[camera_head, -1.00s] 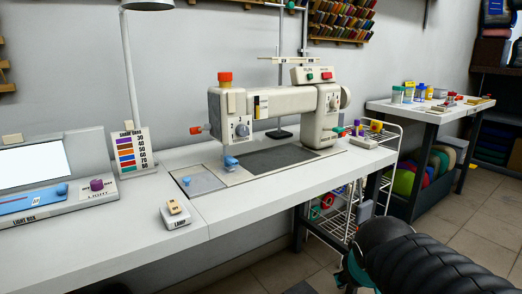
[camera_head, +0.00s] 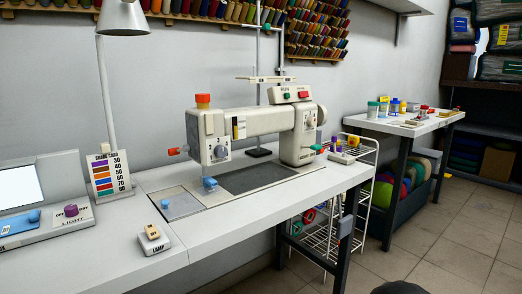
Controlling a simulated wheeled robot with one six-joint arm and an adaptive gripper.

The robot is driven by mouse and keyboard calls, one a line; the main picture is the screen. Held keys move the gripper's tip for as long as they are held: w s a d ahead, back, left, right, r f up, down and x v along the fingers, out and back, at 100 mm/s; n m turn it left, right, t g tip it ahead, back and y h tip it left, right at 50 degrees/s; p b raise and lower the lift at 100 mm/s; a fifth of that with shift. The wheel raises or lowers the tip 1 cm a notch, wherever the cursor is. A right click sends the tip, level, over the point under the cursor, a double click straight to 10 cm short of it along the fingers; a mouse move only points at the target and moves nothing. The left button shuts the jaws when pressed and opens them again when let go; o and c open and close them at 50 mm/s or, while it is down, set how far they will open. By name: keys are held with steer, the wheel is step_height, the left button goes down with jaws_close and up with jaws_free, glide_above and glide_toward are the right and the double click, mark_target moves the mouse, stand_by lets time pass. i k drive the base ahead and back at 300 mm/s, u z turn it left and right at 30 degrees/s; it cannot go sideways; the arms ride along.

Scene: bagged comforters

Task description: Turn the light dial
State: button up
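The light dial is a purple knob (camera_head: 71,210) on the grey light box (camera_head: 45,228) at the left edge of the view. The word LIGHT is printed below the dial, with small markings beside it. The left part of the light box is cut off by the frame. My gripper does not show; only a dark rounded shape shows at the bottom right edge.
A lamp switch box (camera_head: 153,240) stands on the white table (camera_head: 215,232) right of the light box. A colour-striped card (camera_head: 108,174) stands behind the dial. A sewing machine (camera_head: 255,132) fills the table's middle. A wire rack (camera_head: 318,235) and second table (camera_head: 405,124) stand right. The floor at right is clear.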

mark_target(71, 210)
steer(key=u, duration=1.65)
